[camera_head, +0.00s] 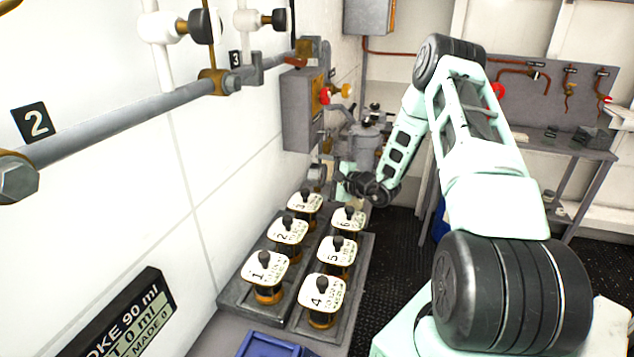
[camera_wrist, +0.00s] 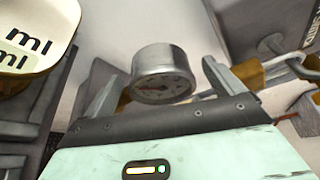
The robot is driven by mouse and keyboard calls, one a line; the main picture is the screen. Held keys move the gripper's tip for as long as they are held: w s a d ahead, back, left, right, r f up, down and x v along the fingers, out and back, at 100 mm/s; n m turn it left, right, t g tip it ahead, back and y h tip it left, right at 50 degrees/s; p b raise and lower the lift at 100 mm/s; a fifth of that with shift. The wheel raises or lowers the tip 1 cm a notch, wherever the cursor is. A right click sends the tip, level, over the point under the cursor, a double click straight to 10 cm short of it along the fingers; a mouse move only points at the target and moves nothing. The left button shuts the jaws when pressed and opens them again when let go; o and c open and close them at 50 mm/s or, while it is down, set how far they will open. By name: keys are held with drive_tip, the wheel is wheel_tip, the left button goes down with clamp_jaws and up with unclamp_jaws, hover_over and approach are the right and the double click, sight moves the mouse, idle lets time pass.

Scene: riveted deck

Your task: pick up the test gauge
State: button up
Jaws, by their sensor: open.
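The test gauge (camera_wrist: 163,72), a short round grey metal body with a pale dial and a red needle, shows in the wrist view. It sits between the two fingers of my gripper (camera_wrist: 158,88), with a visible gap on each side. The fingers are open and hold nothing. The dial faces partly toward the wrist camera. In the head view my gripper (camera_head: 328,180) is beyond the numbered pots, beside the wall. A small grey round shape there may be the gauge, but it is too small to be sure.
Several numbered pots with white tops stand on dark trays (camera_head: 298,318) in front of my gripper. A white label marked "ml" (camera_wrist: 35,45) is close at left in the wrist view. A grey wall box (camera_head: 300,108) and pipework are nearby. A blue bin (camera_head: 268,345) is at the front.

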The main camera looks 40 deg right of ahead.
drive_tip(key=shift+w+a+f, duration=0.1)
drive_tip(key=shift+w+f, duration=0.05)
drive_tip(key=shift+w, duration=0.4)
drive_tip(key=c, duration=1.2)
